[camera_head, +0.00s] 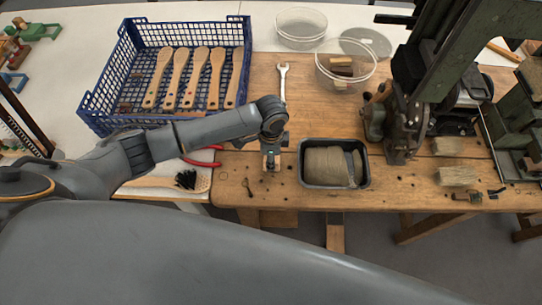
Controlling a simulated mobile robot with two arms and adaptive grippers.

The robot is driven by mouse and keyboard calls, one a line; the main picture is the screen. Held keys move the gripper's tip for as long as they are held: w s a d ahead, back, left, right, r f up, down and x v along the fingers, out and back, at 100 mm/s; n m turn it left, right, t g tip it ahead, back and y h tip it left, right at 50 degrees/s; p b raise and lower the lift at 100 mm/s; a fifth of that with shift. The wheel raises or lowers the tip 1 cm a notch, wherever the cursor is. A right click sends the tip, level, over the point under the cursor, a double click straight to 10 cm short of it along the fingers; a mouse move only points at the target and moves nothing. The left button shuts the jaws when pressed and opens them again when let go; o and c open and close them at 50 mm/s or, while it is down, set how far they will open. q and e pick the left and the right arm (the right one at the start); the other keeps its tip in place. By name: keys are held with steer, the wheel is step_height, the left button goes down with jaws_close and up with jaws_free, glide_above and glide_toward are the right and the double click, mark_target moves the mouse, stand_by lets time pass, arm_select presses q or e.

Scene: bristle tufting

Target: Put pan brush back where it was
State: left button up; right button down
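My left arm reaches in from the left. Its gripper (270,160) points down over the wooden bench, just left of the black tray; whether its fingers are apart or hold anything is too small to tell. A dark-bristled piece (186,179) lies at the bench's left edge beside a pale wooden part, partly under my arm. It may be the pan brush, but I cannot be sure. A blue crate (107,73) at the upper left holds several pale wooden brush handles (193,78) lying side by side. My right gripper is not in view.
A black tray (307,182) holds a beige bundle. A wrench (283,83) and red-handled pliers (203,161) lie nearby. Clear bowls (301,24) stand at the back. A green machine (440,55) blocks the right. Bare wood lies between wrench and machine.

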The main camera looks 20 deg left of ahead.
arm_select(q)
steer(key=shift+f, duration=0.1)
steer(key=o, duration=1)
step_height(320, 180, up, 12)
steer(key=b, duration=0.1)
